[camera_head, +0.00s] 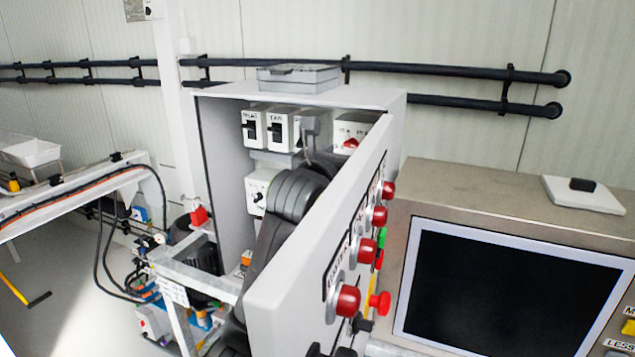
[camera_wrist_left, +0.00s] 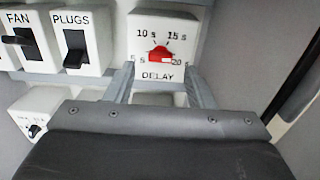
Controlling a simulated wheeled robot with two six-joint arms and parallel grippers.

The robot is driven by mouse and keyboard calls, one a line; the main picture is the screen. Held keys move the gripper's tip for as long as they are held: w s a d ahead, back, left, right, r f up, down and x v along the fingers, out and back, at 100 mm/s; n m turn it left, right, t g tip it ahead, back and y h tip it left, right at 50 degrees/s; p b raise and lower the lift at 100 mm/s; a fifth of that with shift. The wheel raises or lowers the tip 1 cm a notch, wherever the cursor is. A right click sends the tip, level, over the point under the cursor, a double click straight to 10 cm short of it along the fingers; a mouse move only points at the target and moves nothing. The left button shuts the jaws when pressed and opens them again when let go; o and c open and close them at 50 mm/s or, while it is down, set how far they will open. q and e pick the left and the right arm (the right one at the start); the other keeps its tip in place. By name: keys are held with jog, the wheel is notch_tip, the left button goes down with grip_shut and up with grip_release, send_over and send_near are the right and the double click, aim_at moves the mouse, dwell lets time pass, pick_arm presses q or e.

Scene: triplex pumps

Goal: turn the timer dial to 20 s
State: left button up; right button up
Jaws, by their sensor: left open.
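The timer is a white box marked DELAY with a red dial (camera_wrist_left: 160,54) in the left wrist view. Marks for 5, 10, 15 and 20 s surround it. A pale mark on the dial sits at its lower right, toward 20 s. In the head view the red dial (camera_head: 351,143) shows partly above the open cabinet door's edge. My left gripper (camera_wrist_left: 160,76) is open, its two fingers apart on either side below the dial; I cannot tell whether they touch it. In the head view the left gripper (camera_head: 312,128) reaches into the cabinet. My right gripper is not in view.
FAN (camera_wrist_left: 20,38) and PLUGS (camera_wrist_left: 76,45) switch boxes sit left of the timer. A smaller dial box (camera_wrist_left: 36,122) is below them. The open cabinet door (camera_head: 300,265) with red buttons stands close beside my left arm. A dark screen (camera_head: 510,295) is at right.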

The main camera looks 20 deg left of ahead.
pick_arm(q)
jog(key=s+b, duration=0.4)
jog(key=s, duration=1.1)
jog(key=shift+a, duration=0.3)
